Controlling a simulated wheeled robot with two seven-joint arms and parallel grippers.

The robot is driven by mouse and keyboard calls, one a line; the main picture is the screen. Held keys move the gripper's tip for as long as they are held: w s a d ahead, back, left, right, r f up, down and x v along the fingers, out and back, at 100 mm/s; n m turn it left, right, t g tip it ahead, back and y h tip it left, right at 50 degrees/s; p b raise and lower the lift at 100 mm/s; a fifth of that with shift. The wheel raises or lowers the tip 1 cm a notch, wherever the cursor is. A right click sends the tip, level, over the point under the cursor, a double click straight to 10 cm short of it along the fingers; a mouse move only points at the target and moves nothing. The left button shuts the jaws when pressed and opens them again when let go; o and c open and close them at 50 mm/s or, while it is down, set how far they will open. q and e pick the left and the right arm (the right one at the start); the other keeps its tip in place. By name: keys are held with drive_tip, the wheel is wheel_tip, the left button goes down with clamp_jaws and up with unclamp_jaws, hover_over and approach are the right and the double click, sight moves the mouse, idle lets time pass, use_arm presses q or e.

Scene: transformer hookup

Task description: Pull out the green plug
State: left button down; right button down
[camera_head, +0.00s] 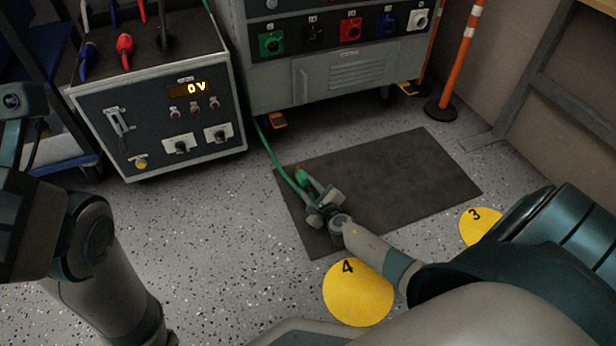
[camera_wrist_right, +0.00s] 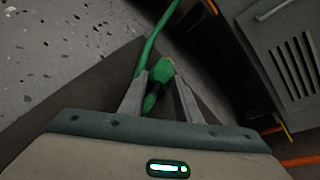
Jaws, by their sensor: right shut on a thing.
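The green plug (camera_head: 302,177) is held in my right gripper (camera_head: 318,192), above the dark floor mat. In the right wrist view the green plug (camera_wrist_right: 160,72) sits between the two fingers of my right gripper (camera_wrist_right: 160,92), which are shut on it. A green cable (camera_head: 272,152) runs from the plug up towards the cabinet. The green socket (camera_head: 271,43) is on the cabinet's front panel at the left of its row, with no plug seen in it. My left arm shows at the left edge; its gripper's fingers are not in view.
The grey cabinet (camera_head: 350,75) has black, red, blue and white sockets. A transformer box (camera_head: 160,125) reading 0 V stands left of it, with blue and red plugs on top. Orange posts (camera_head: 459,60) stand at right. Yellow floor discs (camera_head: 358,293) lie near my right arm.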

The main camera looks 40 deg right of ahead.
drive_tip(key=shift+s+a+p, duration=0.1)
drive_tip(key=shift+s+a, duration=0.1)
drive_tip(key=shift+s, duration=0.55)
drive_tip(key=shift+s+a+p, duration=0.1)
drive_tip(key=shift+s+a, duration=0.05)
drive_tip(key=shift+s, duration=0.6)
drive_tip(key=shift+s+a+p, duration=0.1)
drive_tip(key=shift+s+a, duration=0.1)
drive_tip(key=shift+s, duration=0.55)
